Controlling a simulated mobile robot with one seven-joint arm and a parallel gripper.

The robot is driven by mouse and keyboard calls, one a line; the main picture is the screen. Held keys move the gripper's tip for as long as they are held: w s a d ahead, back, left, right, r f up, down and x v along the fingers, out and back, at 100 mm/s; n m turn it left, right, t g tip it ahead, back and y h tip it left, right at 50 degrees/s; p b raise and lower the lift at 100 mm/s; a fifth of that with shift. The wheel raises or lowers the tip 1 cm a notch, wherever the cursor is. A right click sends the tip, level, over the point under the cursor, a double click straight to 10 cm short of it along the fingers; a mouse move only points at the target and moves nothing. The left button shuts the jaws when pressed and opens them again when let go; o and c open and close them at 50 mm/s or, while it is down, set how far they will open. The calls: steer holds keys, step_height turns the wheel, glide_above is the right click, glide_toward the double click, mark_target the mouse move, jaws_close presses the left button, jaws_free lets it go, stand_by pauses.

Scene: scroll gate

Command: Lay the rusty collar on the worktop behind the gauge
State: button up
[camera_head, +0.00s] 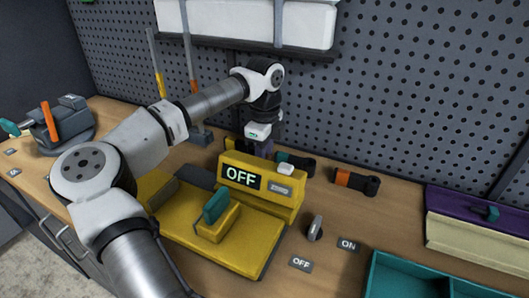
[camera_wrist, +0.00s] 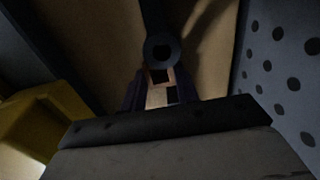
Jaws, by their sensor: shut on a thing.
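The yellow gauge (camera_head: 262,190) with an "OFF" display stands upright at the back of a yellow base on the worktop. My gripper (camera_head: 256,149) points down behind the gauge, its fingertips partly hidden by the gauge's top edge. In the wrist view, my gripper (camera_wrist: 160,92) is shut on a rust-brown piece with a dark round end, which I take to be the rusty collar (camera_wrist: 158,96). The wrist view is dark, so whether the collar touches the worktop (camera_wrist: 105,45) cannot be told. In the head view the collar is hidden.
A teal-and-black part (camera_head: 297,163) lies close right of my gripper, and an orange-and-black part (camera_head: 355,181) farther right. The pegboard wall (camera_head: 400,90) rises close behind. A teal tray (camera_head: 420,275) and a purple-and-cream box (camera_head: 470,235) stand at the right. A grey knob (camera_head: 315,228) sits beside the gauge.

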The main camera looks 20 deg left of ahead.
steer(key=o, duration=1.2)
